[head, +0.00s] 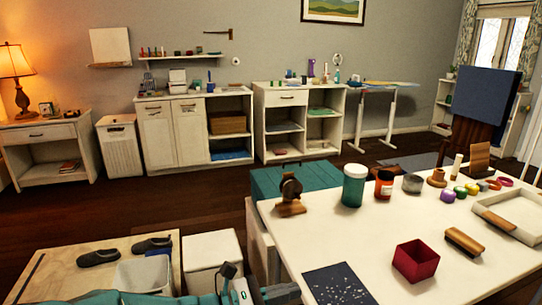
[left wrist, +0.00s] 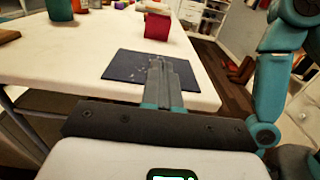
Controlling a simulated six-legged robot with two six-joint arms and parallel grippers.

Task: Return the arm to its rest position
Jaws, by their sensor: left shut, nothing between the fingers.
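My left arm comes in low along the bottom edge of the head view. Its gripper (head: 283,293) is at the bottom, left of the white table's near corner and partly cut off by the frame. In the left wrist view the left gripper's fingers (left wrist: 165,82) are together with nothing between them. They appear in front of the dark speckled mat near the table edge; I cannot tell the exact gap. Teal arm links of mine (left wrist: 275,75) show at the right of that view. My right gripper is not in view.
The white table (head: 380,235) holds a speckled mat (head: 338,286), a red box (head: 416,261), jars and a tray (head: 513,222). A low wooden platform (head: 60,268) with dark shoes, a bin (head: 143,275) and a white box (head: 211,250) stand left. Dark floor is open behind.

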